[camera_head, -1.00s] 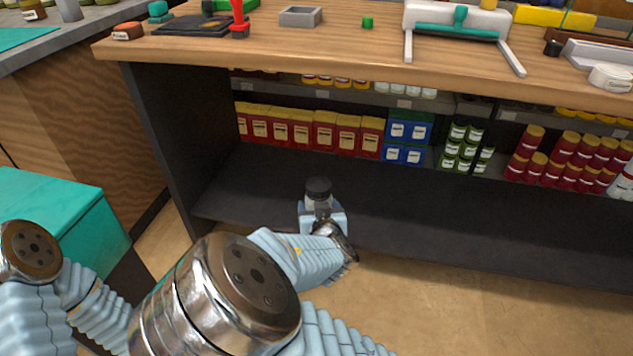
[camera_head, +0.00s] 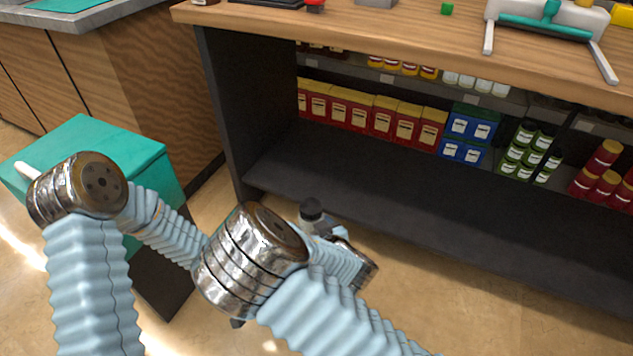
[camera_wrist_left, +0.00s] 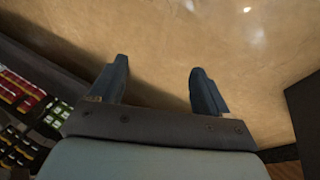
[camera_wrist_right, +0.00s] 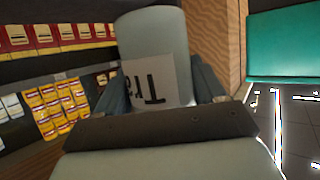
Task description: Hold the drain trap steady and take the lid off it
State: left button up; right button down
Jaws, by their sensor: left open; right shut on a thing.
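The drain trap (camera_wrist_right: 153,35) is a pale grey cylinder with a white label reading "Tra". In the right wrist view it stands between the fingers of my right gripper (camera_wrist_right: 157,85), which is shut on it. In the head view its dark round lid (camera_head: 311,208) shows on top, above the floor before the shelf unit; my right arm hides much of the trap. My left gripper (camera_wrist_left: 158,80) is open and empty over bare floor in the left wrist view. In the head view it is mostly hidden behind my right arm.
A wooden-topped workbench (camera_head: 420,50) with a dark lower shelf (camera_head: 400,185) stands ahead, stocked with red boxes (camera_head: 360,115), blue boxes and jars. A teal-topped cabinet (camera_head: 100,145) stands at the left. The floor before the shelf is free.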

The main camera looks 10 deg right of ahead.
pick_arm(q)
jog(key=w+d+r+m+t+y, duration=0.1)
jog(key=w+d+r+m, duration=0.1)
jog(key=w+r+m, duration=0.6)
jog(key=w+d+r+m+y, duration=0.1)
jog(key=w+d+r+m, duration=0.1)
jog(key=w+r+m, duration=0.55)
notch_tip(320, 180, up, 16)
jog(key=m+g+y, duration=0.2)
jog(key=m+y, duration=0.1)
jog(key=m, duration=0.5)
send_over(314, 205)
jog(key=shift+w+f, duration=0.1)
jog(key=shift+f, duration=0.1)
jog(key=shift+f+m, duration=0.1)
jog(key=shift+m, duration=0.15)
notch_tip(314, 205, down, 7)
jog(key=shift+f, duration=0.2)
jog(key=shift+c, duration=0.2)
